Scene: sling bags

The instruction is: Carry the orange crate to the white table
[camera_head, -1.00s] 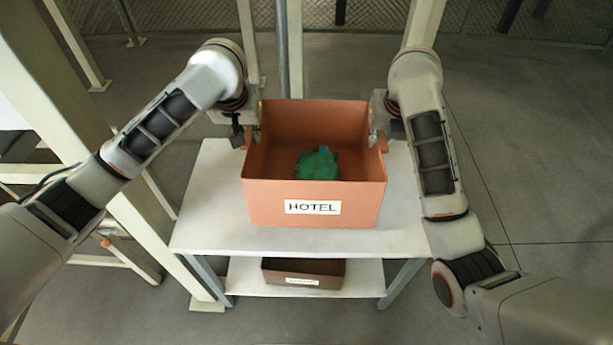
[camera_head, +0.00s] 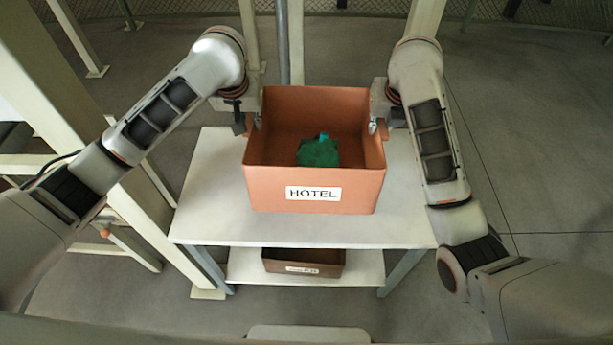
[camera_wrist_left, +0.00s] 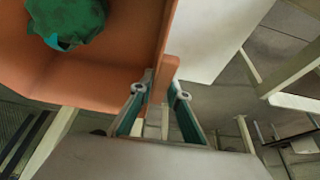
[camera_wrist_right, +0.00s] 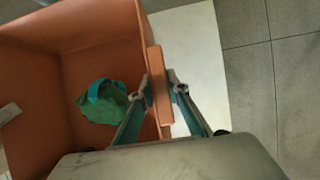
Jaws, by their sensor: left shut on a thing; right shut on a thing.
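The orange crate (camera_head: 260,188) with a HOTEL label is over the white table (camera_head: 215,215), upright; I cannot tell whether it touches the top. A green bag (camera_head: 318,153) lies inside it. My left gripper (camera_head: 250,124) is at the crate's left side; in the left wrist view its fingers (camera_wrist_left: 160,95) are shut on the crate's side handle. My right gripper (camera_head: 381,128) is at the crate's right side; in the right wrist view its fingers (camera_wrist_right: 160,88) are shut on the other side handle. The crate also shows in both wrist views.
A darker brown crate (camera_head: 303,257) with a label sits on the table's lower shelf. Pale posts of a frame (camera_head: 75,90) stand to the left and behind the table. Bare tabletop shows on both sides of the crate. Open grey floor lies to the right.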

